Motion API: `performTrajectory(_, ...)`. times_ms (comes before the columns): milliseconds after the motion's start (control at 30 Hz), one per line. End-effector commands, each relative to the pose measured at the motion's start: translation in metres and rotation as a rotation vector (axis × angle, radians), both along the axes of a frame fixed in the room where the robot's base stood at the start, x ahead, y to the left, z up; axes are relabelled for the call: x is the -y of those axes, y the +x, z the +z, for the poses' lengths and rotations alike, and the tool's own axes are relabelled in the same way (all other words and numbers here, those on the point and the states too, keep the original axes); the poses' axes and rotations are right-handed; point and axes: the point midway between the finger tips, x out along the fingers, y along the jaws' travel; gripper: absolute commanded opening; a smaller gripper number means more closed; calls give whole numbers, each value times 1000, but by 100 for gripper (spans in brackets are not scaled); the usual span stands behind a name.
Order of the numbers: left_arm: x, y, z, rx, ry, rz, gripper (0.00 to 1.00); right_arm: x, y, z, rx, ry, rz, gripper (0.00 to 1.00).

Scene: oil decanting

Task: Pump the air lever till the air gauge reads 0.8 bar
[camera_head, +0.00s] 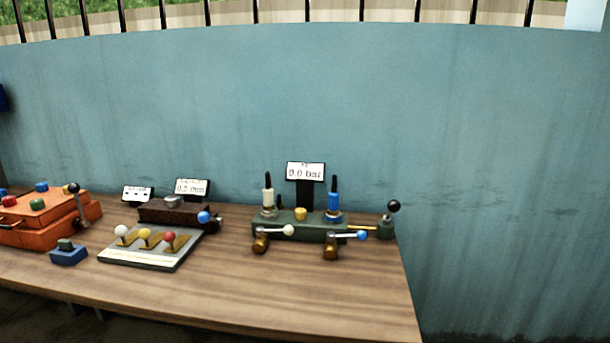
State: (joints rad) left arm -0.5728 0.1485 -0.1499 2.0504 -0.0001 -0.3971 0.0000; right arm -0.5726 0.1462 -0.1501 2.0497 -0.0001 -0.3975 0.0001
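The air gauge (305,171) is a white display on a black post and reads 0.0 bar. It stands behind a green decanting unit (312,230) near the right end of the table. A lever with a black ball knob (393,206) rises at the unit's right end, joined by a brass rod; it looks like the air lever. The unit carries a white-capped bottle (268,200), a blue-banded one (333,202), a yellow knob (300,214) and two brass taps with white (288,230) and blue (362,235) ball handles. Neither of my grippers is in view.
The wooden table (300,310) is clear along its front right. To the left are a grey panel with several coloured balls (150,262), a dark box with a display (192,188), a blue block (69,256) and an orange box (40,232). A blue wall stands behind.

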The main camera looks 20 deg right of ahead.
Motion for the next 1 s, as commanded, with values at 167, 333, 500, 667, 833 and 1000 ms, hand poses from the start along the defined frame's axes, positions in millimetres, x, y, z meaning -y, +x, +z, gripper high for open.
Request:
performTrajectory(167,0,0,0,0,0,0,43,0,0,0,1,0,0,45)
performTrajectory(333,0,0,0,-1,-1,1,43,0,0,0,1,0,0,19)
performTrajectory(500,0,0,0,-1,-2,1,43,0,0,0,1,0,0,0)
performTrajectory(667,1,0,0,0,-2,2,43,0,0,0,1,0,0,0)
performTrajectory(833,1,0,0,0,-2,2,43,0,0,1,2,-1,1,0)
performTrajectory(1000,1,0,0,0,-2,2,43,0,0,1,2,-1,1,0)
